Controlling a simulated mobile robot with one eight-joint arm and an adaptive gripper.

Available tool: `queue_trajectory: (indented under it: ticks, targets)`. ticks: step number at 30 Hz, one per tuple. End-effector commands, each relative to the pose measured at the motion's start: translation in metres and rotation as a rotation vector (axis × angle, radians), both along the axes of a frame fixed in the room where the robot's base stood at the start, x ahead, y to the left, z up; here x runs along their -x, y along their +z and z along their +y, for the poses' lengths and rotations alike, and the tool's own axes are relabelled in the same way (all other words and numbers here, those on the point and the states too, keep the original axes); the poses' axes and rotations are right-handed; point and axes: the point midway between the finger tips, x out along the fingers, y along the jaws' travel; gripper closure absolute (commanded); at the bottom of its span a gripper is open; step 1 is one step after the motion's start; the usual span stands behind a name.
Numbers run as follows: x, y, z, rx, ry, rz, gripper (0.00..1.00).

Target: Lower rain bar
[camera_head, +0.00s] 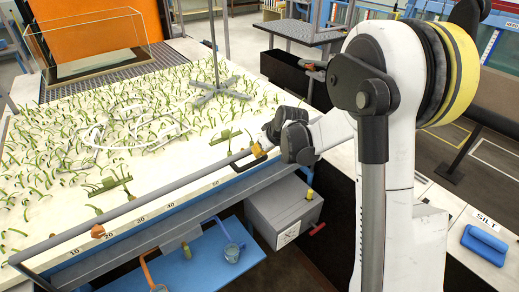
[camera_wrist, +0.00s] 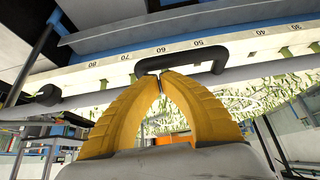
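The long grey bar (camera_head: 170,187), which I take to be the rain bar, runs along the flume's front edge above the number scale. It also crosses the wrist view (camera_wrist: 262,69). A black U-shaped handle (camera_wrist: 207,62) stands out from it. My gripper (camera_wrist: 161,73) has two yellow fingers with their tips together, right at the handle. I cannot tell whether the tips touch or hold the handle. In the head view my gripper (camera_head: 257,150) is at the bar's right part, where the handle is small and partly hidden.
The flume bed (camera_head: 60,130) is pale with many green plants and a white coil (camera_head: 140,130). A metal stand (camera_head: 219,90) rises from it. Below the front edge are a grey box (camera_head: 280,205) and a blue shelf (camera_head: 195,265) with cups.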

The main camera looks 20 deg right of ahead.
Motion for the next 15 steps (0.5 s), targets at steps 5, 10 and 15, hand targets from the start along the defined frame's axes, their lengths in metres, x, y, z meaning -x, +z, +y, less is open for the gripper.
queue_trajectory:
  ticks: [5,10,15]
  targets:
    - [0.0,0.0,0.0,0.0,0.0,0.0,1.0]
    - [0.0,-0.009,0.0,0.0,0.0,0.0,1.0]
    - [0.0,-0.04,0.0,0.0,0.0,0.0,1.0]
